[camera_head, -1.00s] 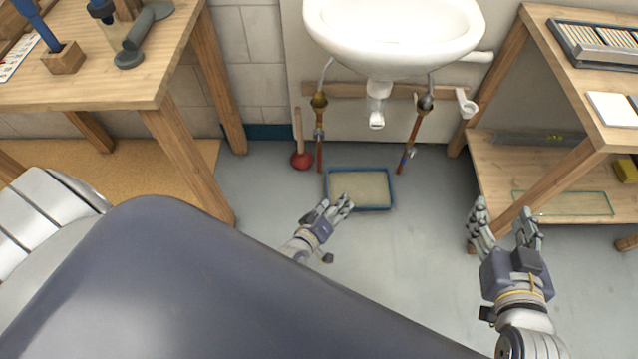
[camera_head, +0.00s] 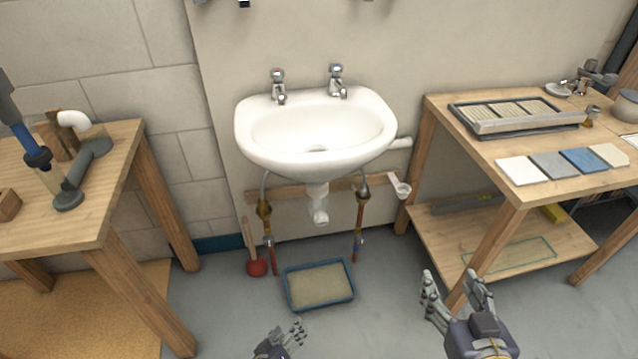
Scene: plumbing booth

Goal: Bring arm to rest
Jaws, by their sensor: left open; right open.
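My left gripper (camera_head: 285,335) is at the bottom edge of the head view, in front of the blue-rimmed tray on the floor. It is open and empty, and its wrist is cut off by the frame. My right gripper (camera_head: 456,290) is at the bottom right, in front of the right-hand bench. Its fingers point up and spread apart, open and empty. Neither gripper appears to touch anything.
A white sink (camera_head: 316,140) hangs on the wall, with pipes below. The blue-rimmed tray (camera_head: 318,303) and a red plunger (camera_head: 257,266) are on the floor beneath. Wooden benches stand left (camera_head: 110,165) and right (camera_head: 490,140). The floor between them is mostly clear.

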